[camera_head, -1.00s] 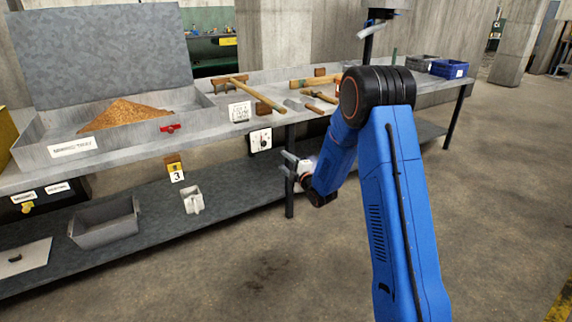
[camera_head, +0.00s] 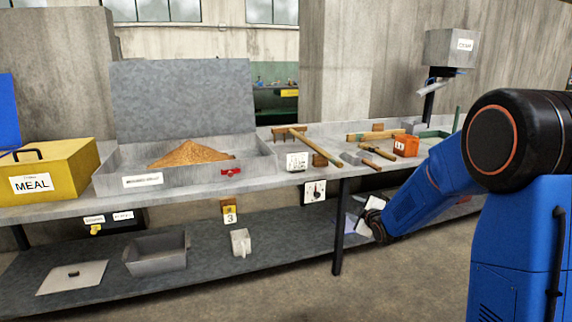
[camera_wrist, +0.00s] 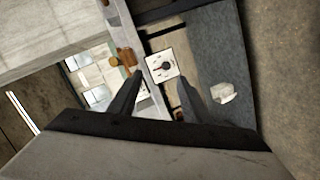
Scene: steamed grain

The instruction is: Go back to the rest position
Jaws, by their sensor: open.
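My gripper (camera_head: 362,220) is at the end of my blue arm, low in front of the bench, near the lower shelf, at the right of the head view. In the wrist view, my gripper (camera_wrist: 160,98) shows two dark fingers spread apart with nothing between them. Beyond the fingers is a white dial plate (camera_wrist: 162,65) with a dark knob. The same dial plate (camera_head: 314,192) hangs on the bench's front edge in the head view, left of my gripper. The gripper's fingers are small and partly unclear in the head view.
The bench top holds a yellow MEAL box (camera_head: 60,172), a grain tray (camera_head: 110,178), wooden tools (camera_head: 305,142) and an orange block (camera_head: 405,145). The lower shelf (camera_head: 215,282) carries a grey bin (camera_head: 156,256) and a flat lid (camera_head: 72,277). A bench leg (camera_head: 338,240) stands left of my gripper. Floor (camera_head: 400,275) in front is clear.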

